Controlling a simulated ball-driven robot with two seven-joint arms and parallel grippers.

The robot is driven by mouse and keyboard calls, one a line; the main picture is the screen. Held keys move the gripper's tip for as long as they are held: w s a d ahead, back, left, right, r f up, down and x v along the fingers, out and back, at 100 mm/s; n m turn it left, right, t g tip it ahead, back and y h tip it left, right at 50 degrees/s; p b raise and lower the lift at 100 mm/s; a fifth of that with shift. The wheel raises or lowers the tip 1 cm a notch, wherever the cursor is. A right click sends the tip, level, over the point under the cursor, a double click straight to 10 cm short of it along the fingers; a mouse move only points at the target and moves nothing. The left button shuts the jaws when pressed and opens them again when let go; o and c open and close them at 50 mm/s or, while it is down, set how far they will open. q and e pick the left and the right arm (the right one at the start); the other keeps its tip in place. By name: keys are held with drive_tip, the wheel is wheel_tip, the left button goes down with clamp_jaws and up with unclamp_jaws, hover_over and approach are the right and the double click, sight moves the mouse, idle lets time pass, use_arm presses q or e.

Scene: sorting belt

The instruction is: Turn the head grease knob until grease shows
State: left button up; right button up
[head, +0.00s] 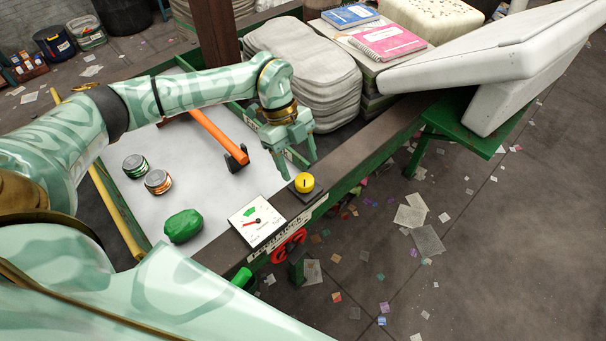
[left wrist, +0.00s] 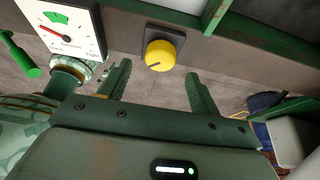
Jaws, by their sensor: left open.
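A round yellow knob (head: 305,183) sits on a dark plate on the belt frame's edge. It also shows in the left wrist view (left wrist: 160,55), with a short dark mark on its face. My left gripper (head: 299,168) is open, just above and behind the knob in the head view. In the left wrist view, its two fingers (left wrist: 158,70) stand either side of the knob's line, apart from it and empty between. I see no grease at the knob. My right gripper is not in view.
A white gauge (head: 257,220) with a red needle and green band is left of the knob. A red handwheel (head: 288,246) and green handle (head: 242,277) are below.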

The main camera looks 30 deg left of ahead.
sight(305, 178)
use_arm(q)
drive_tip(key=shift+x, duration=2.4)
drive_tip(key=c, duration=1)
drive_tip(key=shift+w+r+m, duration=0.1)
drive_tip(key=shift+m, duration=0.2)
drive_tip(key=m+g, duration=0.1)
drive_tip(key=m, duration=0.2)
drive_tip(key=shift+w+y+p, duration=0.1)
drive_tip(key=shift+y+p, duration=0.2)
drive_tip(key=shift+p, duration=0.05)
drive_tip(key=shift+d+m+g+y, duration=0.1)
drive_tip(key=shift+m+g+y, duration=0.45)
drive_tip(key=shift+m, duration=1.05)
